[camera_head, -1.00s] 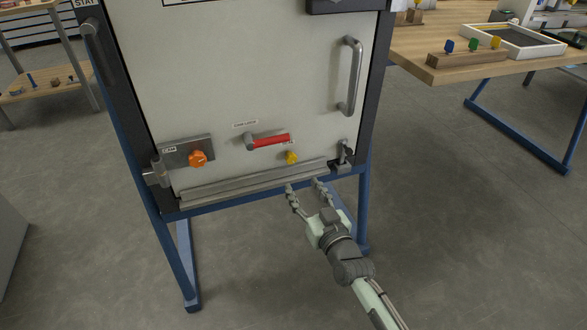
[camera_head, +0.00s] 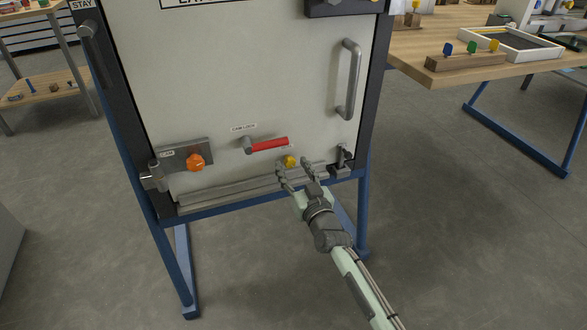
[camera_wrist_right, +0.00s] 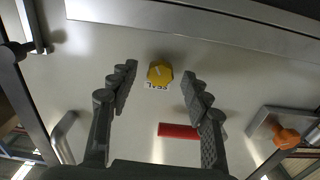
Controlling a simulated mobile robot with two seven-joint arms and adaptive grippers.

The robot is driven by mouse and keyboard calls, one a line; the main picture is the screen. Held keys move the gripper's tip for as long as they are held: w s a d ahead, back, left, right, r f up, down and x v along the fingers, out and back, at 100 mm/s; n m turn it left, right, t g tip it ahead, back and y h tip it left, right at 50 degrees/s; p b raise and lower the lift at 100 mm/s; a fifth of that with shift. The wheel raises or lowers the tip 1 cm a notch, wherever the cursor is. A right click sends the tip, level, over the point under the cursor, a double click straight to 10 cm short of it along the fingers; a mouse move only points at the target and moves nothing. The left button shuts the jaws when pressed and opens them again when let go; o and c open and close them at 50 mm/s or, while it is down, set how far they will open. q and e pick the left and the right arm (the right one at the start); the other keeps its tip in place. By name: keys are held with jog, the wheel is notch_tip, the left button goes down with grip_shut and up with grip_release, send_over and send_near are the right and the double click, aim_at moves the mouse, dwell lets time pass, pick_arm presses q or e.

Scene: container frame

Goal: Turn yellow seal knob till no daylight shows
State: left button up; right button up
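The yellow seal knob (camera_head: 289,161) sits low on the pale door panel, under the red cam lever. In the right wrist view the yellow knob (camera_wrist_right: 160,72) lies ahead, between the open fingers, with a small label beside it. My right gripper (camera_head: 292,164) is open and its fingertips are close to the knob, one on either side in the picture. In the right wrist view my right gripper (camera_wrist_right: 158,82) shows a gap between each finger and the knob. The grey seal strip (camera_head: 225,190) runs along the door's bottom edge. My left gripper is not in view.
The red cam lever (camera_head: 267,145) is just above the knob. An orange knob (camera_head: 195,162) is on a plate at left, and a grey latch (camera_head: 343,158) is at right. A vertical handle (camera_head: 349,80) is above. A wooden table (camera_head: 440,45) stands at right.

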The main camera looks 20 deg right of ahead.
grip_shut()
jog(key=m+p, duration=0.1)
jog(key=m, duration=0.1)
jog(key=shift+m, duration=0.4)
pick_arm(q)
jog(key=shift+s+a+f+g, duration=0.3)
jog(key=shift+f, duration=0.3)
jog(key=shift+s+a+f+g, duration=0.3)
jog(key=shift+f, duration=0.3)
pick_arm(e)
jog(key=shift+m, duration=0.4)
jog(key=shift+o, duration=0.2)
grip_release()
